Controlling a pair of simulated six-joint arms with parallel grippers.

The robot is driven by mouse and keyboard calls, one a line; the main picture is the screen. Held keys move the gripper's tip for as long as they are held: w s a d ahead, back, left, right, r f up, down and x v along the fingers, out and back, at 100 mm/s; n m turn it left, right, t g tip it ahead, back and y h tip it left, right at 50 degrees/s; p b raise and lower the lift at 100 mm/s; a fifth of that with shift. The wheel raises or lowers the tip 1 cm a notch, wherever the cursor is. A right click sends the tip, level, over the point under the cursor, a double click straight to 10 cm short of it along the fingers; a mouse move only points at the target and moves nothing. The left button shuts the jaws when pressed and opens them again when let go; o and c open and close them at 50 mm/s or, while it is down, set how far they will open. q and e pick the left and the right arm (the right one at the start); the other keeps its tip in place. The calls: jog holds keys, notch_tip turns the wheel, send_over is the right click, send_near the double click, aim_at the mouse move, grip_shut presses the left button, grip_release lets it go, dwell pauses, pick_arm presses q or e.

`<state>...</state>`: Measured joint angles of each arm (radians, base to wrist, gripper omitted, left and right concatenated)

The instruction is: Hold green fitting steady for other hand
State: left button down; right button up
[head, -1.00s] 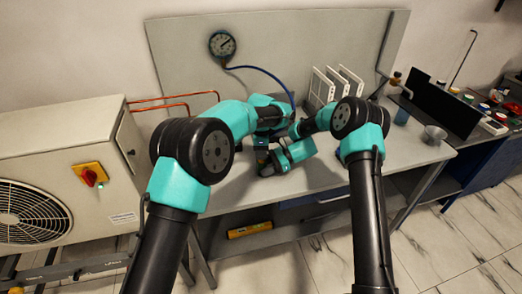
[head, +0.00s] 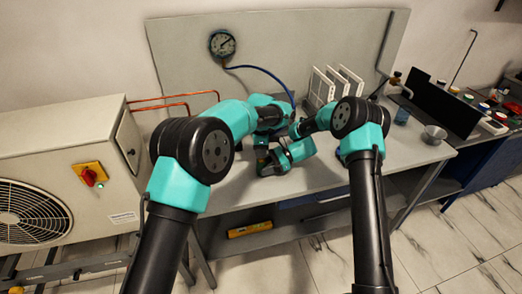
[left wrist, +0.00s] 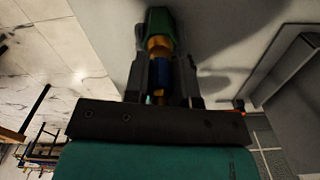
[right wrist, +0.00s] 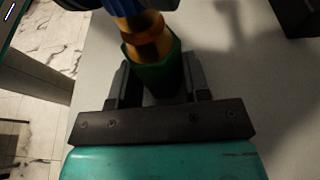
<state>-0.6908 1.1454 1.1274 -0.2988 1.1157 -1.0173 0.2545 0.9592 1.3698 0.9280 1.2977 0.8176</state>
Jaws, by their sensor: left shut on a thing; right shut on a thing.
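The green fitting (right wrist: 158,75) sits between the fingers of my right gripper (right wrist: 155,88), which is shut on it. A brass section (right wrist: 147,35) rises from the green fitting toward a blue part (right wrist: 125,6) at the top edge of the right wrist view. In the left wrist view my left gripper (left wrist: 162,72) is shut on the blue part (left wrist: 162,75). The brass section (left wrist: 158,46) and green fitting (left wrist: 156,22) lie just beyond its fingertips. The parts appear in line and touching; how far they are joined cannot be told. In the head view my arms largely hide them.
A round gauge (head: 222,43) with a blue hose (head: 262,71) is on the back panel. A white rack (head: 338,84) stands on the grey bench (head: 330,178). A metal bowl (head: 433,134) and a blue cup (head: 402,116) are to the right. The bench front is clear.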

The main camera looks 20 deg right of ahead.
pick_arm(q)
jog(key=shift+r, duration=0.3)
jog(key=shift+r, duration=2.3)
pick_arm(e)
jog(key=o, duration=1.2)
jog(key=v, duration=1.2)
